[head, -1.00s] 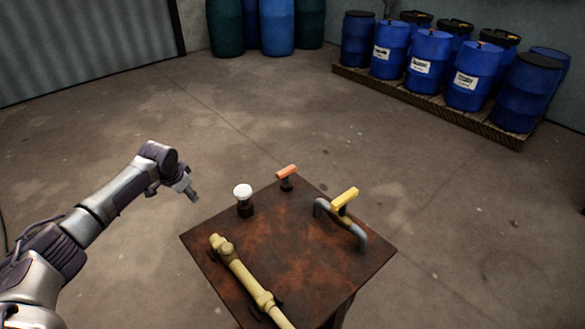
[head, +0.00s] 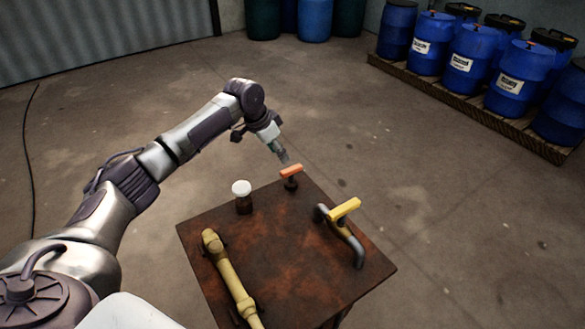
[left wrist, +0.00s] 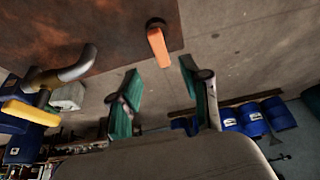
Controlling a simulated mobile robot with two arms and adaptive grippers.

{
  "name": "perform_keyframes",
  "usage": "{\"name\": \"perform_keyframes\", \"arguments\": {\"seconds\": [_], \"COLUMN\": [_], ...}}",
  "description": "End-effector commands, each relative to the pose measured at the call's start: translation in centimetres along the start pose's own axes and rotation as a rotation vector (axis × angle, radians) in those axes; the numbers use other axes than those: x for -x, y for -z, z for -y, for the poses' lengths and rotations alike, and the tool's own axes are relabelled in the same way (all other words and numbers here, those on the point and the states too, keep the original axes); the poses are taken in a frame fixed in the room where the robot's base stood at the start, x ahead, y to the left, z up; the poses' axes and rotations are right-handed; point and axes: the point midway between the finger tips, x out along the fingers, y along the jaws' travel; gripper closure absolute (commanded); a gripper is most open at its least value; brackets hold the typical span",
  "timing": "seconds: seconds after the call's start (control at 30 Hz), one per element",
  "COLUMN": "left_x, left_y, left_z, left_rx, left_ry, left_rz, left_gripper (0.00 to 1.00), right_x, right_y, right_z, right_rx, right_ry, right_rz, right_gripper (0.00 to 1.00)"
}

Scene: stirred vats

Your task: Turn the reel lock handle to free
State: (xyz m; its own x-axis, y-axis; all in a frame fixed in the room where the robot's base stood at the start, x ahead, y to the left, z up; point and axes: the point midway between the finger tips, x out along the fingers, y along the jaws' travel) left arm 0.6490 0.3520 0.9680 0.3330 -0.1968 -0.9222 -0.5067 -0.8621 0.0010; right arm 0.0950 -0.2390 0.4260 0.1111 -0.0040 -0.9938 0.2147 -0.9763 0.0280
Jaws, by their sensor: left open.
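An orange handle (head: 291,171) sits on a short dark post at the far corner of the rusty brown table (head: 285,250). No label shows which handle is the reel lock; the orange one is nearest my gripper. My left gripper (head: 284,158) is above and just behind it, pointing down, open and empty. In the left wrist view, the orange handle (left wrist: 158,47) appears ahead, in line with the gap between the spread green-padded fingers (left wrist: 160,70). I cannot tell whether they touch it. My right gripper is not in view.
A yellow handle (head: 345,209) on a bent grey pipe (head: 347,245) stands at the table's right. A white-capped knob (head: 242,188) is at the left, and a pale yellow pipe (head: 231,277) lies along the left edge. Blue barrels (head: 468,62) stand on a pallet farther back.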

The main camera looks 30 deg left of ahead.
Motion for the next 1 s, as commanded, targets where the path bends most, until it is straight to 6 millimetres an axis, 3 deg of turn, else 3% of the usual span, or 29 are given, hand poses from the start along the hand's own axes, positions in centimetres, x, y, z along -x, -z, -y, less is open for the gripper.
{"name": "perform_keyframes", "arguments": {"seconds": [0.17, 0.4, 0.57, 0.93, 1.0], "left_x": [-4.0, -8.4, -9.9, -10.3, -10.3], "left_y": [0.1, 0.0, 0.1, 0.0, 0.0], "left_z": [-0.2, -0.1, -0.1, 0.0, 0.0], "left_rx": [0.001, 0.0, 0.0, -0.001, -0.001], "left_ry": [-0.003, -0.001, -0.001, 0.001, 0.001], "left_rz": [0.002, 0.002, 0.0, -0.001, -0.001], "left_gripper": [0.53, 0.53, 0.53, 0.53, 0.65], "right_x": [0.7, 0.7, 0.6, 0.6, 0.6], "right_y": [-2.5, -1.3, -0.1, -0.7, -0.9], "right_z": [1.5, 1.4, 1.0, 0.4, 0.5], "right_rx": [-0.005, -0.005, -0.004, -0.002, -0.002], "right_ry": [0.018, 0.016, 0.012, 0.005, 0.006], "right_rz": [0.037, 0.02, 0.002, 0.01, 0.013], "right_gripper": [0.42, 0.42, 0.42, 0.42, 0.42]}}
